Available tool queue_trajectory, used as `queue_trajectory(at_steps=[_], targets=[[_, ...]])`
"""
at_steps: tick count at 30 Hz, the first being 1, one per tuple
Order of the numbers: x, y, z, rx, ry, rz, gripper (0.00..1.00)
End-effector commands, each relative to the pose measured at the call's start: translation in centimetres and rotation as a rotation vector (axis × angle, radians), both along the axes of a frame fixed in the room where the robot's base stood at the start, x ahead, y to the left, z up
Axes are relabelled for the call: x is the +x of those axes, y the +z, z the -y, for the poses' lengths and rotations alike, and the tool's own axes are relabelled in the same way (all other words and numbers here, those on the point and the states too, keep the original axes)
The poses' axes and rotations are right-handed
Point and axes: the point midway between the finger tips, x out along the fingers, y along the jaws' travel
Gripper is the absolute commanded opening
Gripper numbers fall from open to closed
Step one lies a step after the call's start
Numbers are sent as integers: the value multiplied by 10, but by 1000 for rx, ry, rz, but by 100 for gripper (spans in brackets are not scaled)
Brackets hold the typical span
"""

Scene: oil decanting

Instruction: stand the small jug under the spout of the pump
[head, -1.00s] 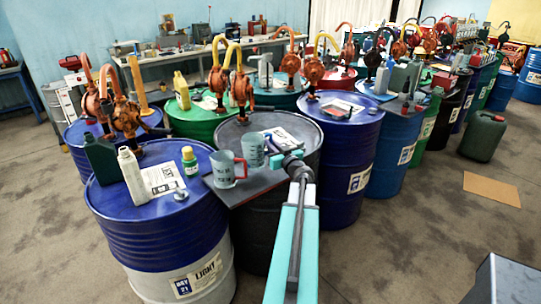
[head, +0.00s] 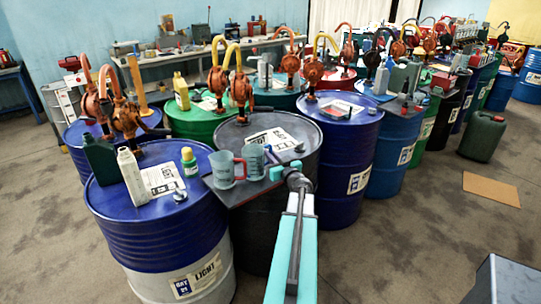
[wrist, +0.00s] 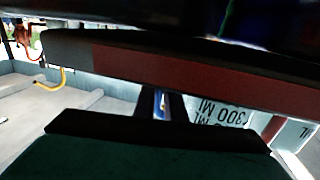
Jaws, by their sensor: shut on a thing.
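A small grey-blue jug (head: 254,162) is at the right end of a dark board, just left of my gripper (head: 276,163). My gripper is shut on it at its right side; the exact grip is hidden. I cannot tell whether the jug's base touches the board. In the wrist view the jug (wrist: 224,110) shows "300" marks, partly hidden by dark shapes close to the camera. An orange pump (head: 241,90) with a yellow curved pipe stands on the black drum (head: 290,150) behind it; its spout end is unclear.
A second jug (head: 222,170) with a red handle stands close left on the dark board (head: 240,194). A yellow-green bottle (head: 189,162), a white bottle (head: 132,177) and a dark green can (head: 100,160) stand on the blue drum (head: 150,235). A paper sheet (head: 272,140) lies on the black drum.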

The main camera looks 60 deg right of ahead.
Motion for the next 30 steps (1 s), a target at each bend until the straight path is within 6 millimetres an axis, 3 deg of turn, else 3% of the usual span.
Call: queue_trajectory(at_steps=[11, 12, 15, 30], targets=[[1, -2, 0, 0, 1, 1, 0], [1, -2, 0, -1, 1, 0, 14], [1, -2, -1, -1, 1, 0, 29], [-2, 0, -3, 1, 1, 1, 29]])
